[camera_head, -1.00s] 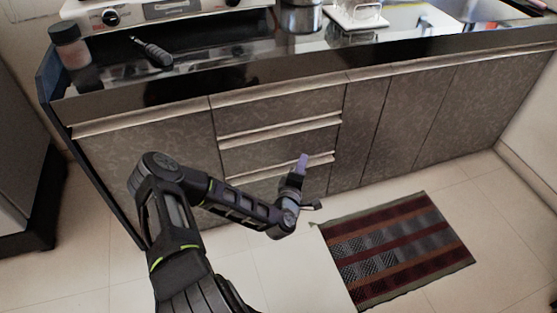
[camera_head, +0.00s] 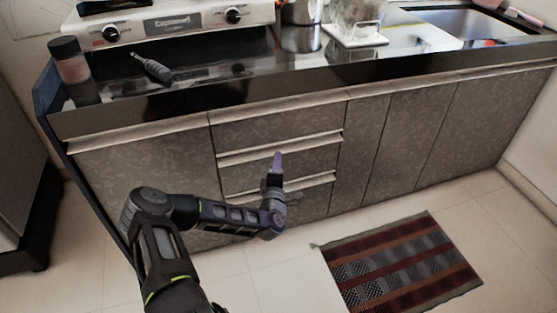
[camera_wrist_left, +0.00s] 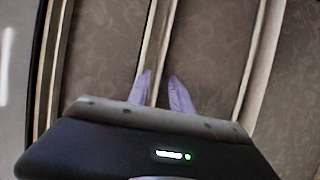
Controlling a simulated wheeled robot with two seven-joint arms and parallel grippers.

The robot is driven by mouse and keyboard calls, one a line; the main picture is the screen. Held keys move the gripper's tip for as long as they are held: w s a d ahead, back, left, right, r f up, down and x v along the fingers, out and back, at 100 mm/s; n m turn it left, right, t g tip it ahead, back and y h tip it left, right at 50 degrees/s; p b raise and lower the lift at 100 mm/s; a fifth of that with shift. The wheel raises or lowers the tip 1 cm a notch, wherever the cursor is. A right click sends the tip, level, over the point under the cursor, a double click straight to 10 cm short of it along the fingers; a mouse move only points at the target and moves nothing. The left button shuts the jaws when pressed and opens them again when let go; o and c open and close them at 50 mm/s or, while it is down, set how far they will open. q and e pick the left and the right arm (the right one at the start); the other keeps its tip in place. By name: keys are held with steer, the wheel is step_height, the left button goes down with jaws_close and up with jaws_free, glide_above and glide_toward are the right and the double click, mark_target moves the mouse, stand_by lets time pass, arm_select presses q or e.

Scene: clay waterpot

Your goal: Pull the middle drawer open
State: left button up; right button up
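The middle drawer (camera_head: 238,178) is in the central drawer stack, with a patterned grey-brown front and a pale handle strip (camera_head: 318,142) along its top edge. It looks closed. My left gripper (camera_head: 277,155) is in front of this strip, near its middle. In the left wrist view, the two purple fingers (camera_wrist_left: 161,78) are apart, with the pale strip (camera_wrist_left: 160,40) running between their tips. The left finger looks very close to the strip, and a gap shows beside the right one. Contact cannot be told. My right gripper is not in view.
The top drawer (camera_head: 240,130) and bottom drawer (camera_head: 310,200) lie above and below, both looking closed. Cabinet doors (camera_head: 400,140) flank the stack. A striped mat (camera_head: 400,265) lies on the floor at right. The tiled floor before the drawers is otherwise clear.

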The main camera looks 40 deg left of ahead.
arm_select(q)
steer(key=x, duration=0.2)
steer(key=shift+w+a, duration=0.2)
steer(key=shift+w, duration=0.1)
jaws_close()
stand_by(1.3)
